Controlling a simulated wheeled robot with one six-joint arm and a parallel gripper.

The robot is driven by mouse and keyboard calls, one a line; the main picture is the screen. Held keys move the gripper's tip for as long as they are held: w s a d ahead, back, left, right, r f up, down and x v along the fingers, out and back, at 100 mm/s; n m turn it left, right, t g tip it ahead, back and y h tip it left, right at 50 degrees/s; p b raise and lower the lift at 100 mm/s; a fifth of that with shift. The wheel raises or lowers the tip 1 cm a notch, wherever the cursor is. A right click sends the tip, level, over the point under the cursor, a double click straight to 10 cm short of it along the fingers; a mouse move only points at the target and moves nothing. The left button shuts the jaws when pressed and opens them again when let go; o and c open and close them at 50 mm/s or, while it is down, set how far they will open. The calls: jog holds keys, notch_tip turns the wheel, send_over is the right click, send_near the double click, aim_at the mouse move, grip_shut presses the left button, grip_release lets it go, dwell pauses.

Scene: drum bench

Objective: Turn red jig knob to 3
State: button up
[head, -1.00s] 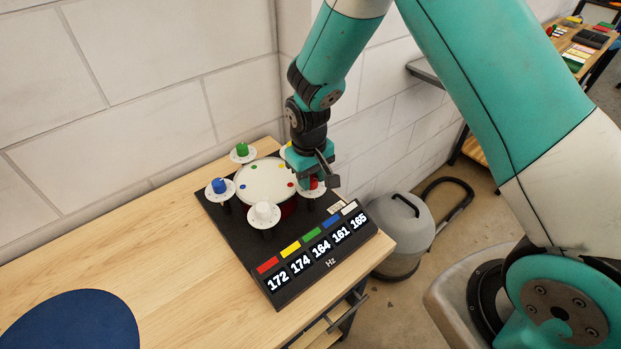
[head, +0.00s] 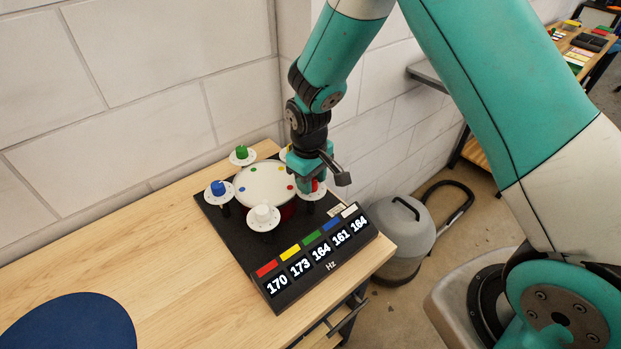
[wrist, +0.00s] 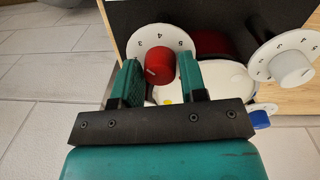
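The red knob (head: 315,186) stands on a white dial at the right corner of the black jig (head: 252,262), partly hidden by my gripper (head: 308,182). The display (head: 277,286) reads 170 under the red label.
White (head: 263,212), blue (head: 218,188) and green (head: 241,152) knobs stand around the drum (head: 262,187). A yellow one is mostly hidden by my gripper. The wall is close behind; the bench (head: 165,250) is clear to the left, apart from a blue disc (head: 70,325).

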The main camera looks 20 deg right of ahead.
jog(key=shift+o, duration=1.4)
notch_tip(320, 180, up, 18)
jog(key=b, duration=0.3)
jog(key=shift+s+a+f, duration=0.2)
jog(key=shift+a+f, duration=0.05)
jog(key=shift+a, duration=0.1)
jog(key=s+a+r+y, duration=0.2)
jog(key=s, duration=1)
jog(key=s+a+r+n+y, duration=0.1)
jog(key=s+a+r+y, duration=0.1)
jog(key=s, duration=1)
jog(key=shift+s+n+y, duration=0.15)
jog(key=shift+n+y, duration=0.15)
jog(key=shift+y, duration=0.1)
jog(key=shift+r, duration=0.1)
